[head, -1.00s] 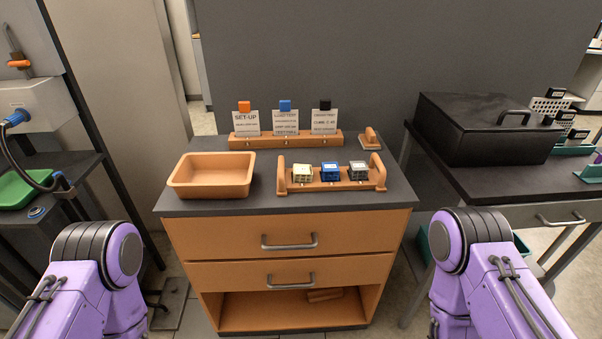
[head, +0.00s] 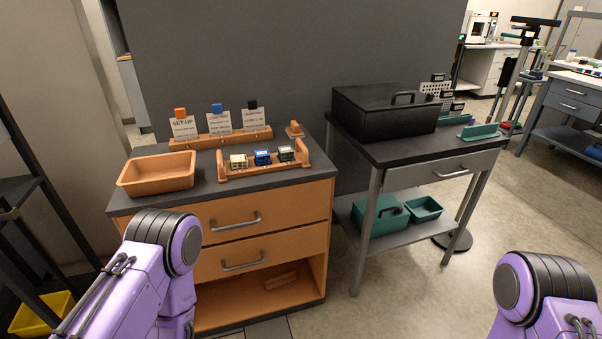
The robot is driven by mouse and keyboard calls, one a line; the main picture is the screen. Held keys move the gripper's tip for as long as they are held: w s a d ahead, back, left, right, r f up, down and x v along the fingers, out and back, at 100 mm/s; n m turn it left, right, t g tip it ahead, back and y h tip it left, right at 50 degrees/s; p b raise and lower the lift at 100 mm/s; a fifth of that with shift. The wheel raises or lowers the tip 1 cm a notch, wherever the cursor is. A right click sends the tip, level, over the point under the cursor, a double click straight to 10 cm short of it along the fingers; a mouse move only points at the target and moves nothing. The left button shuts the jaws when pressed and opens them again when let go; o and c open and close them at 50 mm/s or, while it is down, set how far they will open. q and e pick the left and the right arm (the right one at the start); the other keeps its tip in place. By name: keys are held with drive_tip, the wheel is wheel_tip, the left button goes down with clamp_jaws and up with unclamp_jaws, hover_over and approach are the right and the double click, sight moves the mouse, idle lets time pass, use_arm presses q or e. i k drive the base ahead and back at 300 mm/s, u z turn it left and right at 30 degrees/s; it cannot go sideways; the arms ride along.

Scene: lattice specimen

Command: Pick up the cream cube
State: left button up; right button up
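The cream cube (head: 238,161) sits at the left end of a small orange rack (head: 224,177) on the dark-topped orange cabinet. A blue cube (head: 262,157) and a dark grey cube (head: 286,153) stand to its right in the same rack. My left arm comes in at the lower left, in front of the cabinet, and my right arm shows at the lower right. Both grippers are out of view.
An empty orange tray (head: 157,184) lies left of the rack. Behind it, an orange holder (head: 228,141) carries three sign cards. To the right, a separate table holds a black case (head: 385,120). Open floor (head: 400,290) lies before that table.

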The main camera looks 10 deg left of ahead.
sight(238, 162)
drive_tip(key=z, duration=0.35)
drive_tip(key=i, duration=1.1)
drive_tip(key=u, duration=0.85)
